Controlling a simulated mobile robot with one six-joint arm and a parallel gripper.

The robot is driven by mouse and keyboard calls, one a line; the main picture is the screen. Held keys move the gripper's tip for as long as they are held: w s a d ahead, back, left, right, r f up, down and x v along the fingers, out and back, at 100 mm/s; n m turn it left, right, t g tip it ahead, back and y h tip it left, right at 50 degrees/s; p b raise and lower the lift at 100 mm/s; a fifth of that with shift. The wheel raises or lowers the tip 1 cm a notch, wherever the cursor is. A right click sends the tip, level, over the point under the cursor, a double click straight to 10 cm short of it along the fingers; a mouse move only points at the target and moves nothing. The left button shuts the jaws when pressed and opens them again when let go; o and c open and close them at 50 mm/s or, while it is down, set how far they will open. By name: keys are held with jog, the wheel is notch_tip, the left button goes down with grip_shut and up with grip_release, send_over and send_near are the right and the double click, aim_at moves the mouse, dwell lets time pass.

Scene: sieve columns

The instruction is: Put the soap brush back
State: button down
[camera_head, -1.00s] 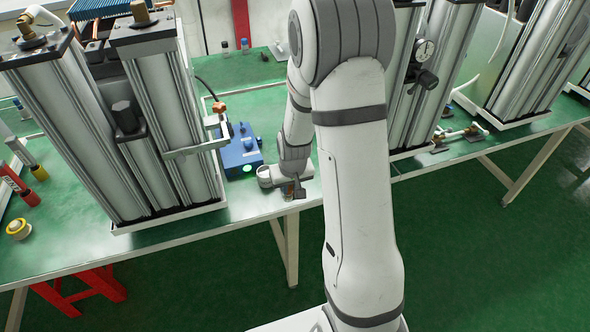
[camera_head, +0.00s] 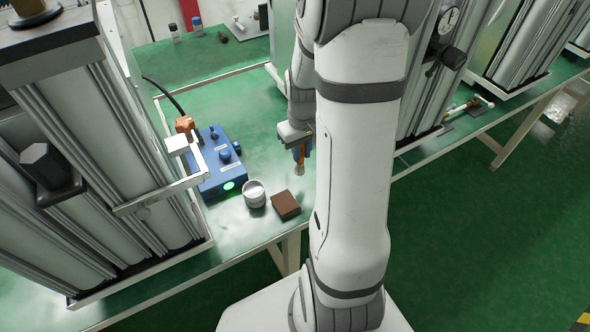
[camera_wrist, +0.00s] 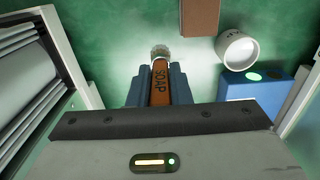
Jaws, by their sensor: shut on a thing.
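The soap brush (camera_wrist: 160,85) has an orange-brown handle marked SOAP and a pale bristle tip. My gripper (camera_wrist: 159,78) is shut on its handle between blue fingers. In the head view, my gripper (camera_head: 301,148) holds the brush (camera_head: 299,167) tip down, seemingly above the green bench.
A brown block (camera_head: 286,205) lies just right of the cup near the bench's front edge. A blue device (camera_head: 222,165) with a cable stands left of the cup. Tall metal columns (camera_head: 120,150) flank the bench area.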

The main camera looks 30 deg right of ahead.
aim_at(301, 165)
jog(key=shift+a+f, duration=0.1)
jog(key=shift+f, duration=3.1)
jog(key=shift+f, duration=0.1)
jog(key=c, duration=1.3)
grip_release()
notch_tip(301, 165, up, 12)
jog(key=s+a+r+t, duration=0.1)
jog(key=s+a+r, duration=0.2)
jog(key=a, duration=0.1)
jog(key=s+a+r+t, duration=0.1)
jog(key=s+a+r, duration=0.6)
jog(key=s+a, duration=0.1)
jog(key=shift+s+a+r+t, duration=0.15)
jog(key=shift+s+a+t, duration=0.15)
jog(key=shift+t, duration=0.1)
